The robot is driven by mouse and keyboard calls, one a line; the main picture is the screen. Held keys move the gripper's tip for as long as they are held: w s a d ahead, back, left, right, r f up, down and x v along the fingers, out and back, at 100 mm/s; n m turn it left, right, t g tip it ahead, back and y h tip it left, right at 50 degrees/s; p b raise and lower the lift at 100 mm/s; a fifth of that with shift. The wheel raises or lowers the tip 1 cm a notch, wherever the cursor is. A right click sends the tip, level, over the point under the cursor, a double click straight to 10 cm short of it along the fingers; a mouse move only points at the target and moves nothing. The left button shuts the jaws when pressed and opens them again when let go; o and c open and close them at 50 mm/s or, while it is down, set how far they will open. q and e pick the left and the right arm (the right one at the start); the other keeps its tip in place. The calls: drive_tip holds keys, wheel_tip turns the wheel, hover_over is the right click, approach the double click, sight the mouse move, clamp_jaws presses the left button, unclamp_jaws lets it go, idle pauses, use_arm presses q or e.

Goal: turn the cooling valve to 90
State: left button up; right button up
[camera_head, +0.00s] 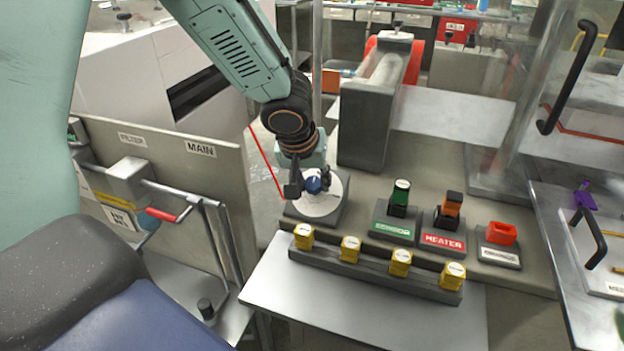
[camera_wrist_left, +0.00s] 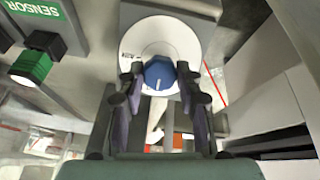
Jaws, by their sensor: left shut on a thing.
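The cooling valve shows as a blue knob (camera_head: 314,184) on a round white dial (camera_head: 322,207), set on a grey block on the bench. My left gripper (camera_head: 310,183) reaches down over it and is shut on the knob. In the left wrist view the blue knob (camera_wrist_left: 159,75) sits between the two fingers of the left gripper (camera_wrist_left: 161,84), with a pale line on its face. The white dial (camera_wrist_left: 152,36) is behind it; its markings are too small or hidden to read. My right gripper is in neither view.
Right of the dial stand a green SENSOR switch (camera_head: 399,199), a HEATER switch (camera_head: 449,211) and a red block (camera_head: 501,233). Several yellow knobs (camera_head: 350,249) line a grey strip in front. A tall grey block (camera_head: 364,125) rises behind the dial. A MAIN panel (camera_head: 200,165) stands left.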

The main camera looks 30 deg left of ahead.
use_arm(q)
drive_tip(key=shift+m, duration=0.3)
drive_tip(key=m+b, duration=0.1)
drive_tip(key=m, duration=0.2)
drive_tip(key=shift+d+m+b, duration=0.1)
drive_tip(key=shift+m+b, duration=0.3)
drive_tip(key=m+y+b, duration=0.1)
drive_tip(key=m, duration=0.3)
drive_tip(key=shift+b, duration=0.4)
drive_tip(key=m+b, duration=0.1)
drive_tip(key=m, duration=0.3)
drive_tip(key=shift+d+f+m+y+b, duration=0.1)
drive_tip(key=shift+m+y+b, duration=0.2)
drive_tip(key=shift+m, duration=0.1)
drive_tip(key=m+b, duration=0.1)
drive_tip(key=m, duration=0.3)
drive_tip(key=shift+t, duration=0.3)
drive_tip(key=shift+m, duration=0.3)
drive_tip(key=o, duration=1.2)
drive_tip(key=shift+c, duration=0.2)
drive_tip(key=shift+s, duration=0.1)
